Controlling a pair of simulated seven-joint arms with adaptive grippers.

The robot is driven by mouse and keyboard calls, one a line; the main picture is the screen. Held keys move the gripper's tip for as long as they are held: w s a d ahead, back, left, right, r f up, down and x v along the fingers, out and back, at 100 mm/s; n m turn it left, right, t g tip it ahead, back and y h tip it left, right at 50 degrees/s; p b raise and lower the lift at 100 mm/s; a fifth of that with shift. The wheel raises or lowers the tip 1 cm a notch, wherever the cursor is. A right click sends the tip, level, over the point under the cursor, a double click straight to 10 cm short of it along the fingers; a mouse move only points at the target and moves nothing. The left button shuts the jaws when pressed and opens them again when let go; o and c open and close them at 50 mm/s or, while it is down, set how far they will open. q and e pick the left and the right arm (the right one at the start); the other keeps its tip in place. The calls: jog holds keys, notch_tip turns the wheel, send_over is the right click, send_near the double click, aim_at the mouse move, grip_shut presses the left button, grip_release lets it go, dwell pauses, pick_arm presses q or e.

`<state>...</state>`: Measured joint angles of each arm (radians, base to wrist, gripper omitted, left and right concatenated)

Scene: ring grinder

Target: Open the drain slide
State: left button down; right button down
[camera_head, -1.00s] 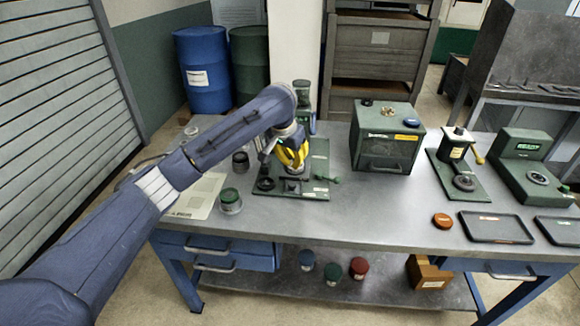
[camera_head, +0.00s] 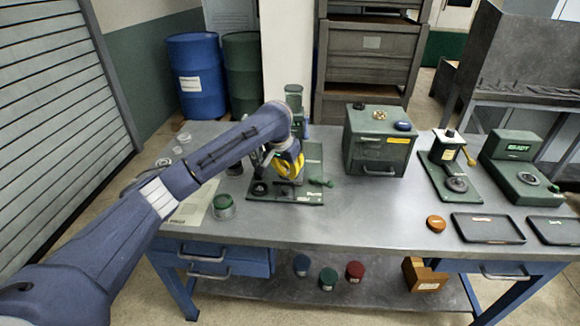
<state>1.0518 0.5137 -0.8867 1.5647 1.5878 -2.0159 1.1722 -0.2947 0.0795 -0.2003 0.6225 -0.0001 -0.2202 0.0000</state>
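A green machine with a flat base plate (camera_head: 312,158) stands on the left part of the bench. Small dark fittings and a green-handled lever (camera_head: 321,182) sit on its front part. I cannot make out which fitting is the drain slide. My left gripper (camera_head: 262,175) hangs over the left part of the base plate, close above the fittings. Its fingers are small, dark and partly hidden by the wrist and a yellow part (camera_head: 289,166), so its opening is unclear. My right gripper is out of view.
A green-lidded jar (camera_head: 223,206) and a paper sheet (camera_head: 193,203) lie left of the machine. A green box (camera_head: 378,142) stands to its right. Further right are a green press (camera_head: 450,165), an orange disc (camera_head: 436,224) and a black tray (camera_head: 487,229). The bench middle is clear.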

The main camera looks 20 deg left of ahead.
aim_at(286, 191)
pick_arm(q)
jog(key=shift+x, duration=2.65)
jog(key=shift+s+a, duration=0.1)
jog(key=shift+s, duration=0.65)
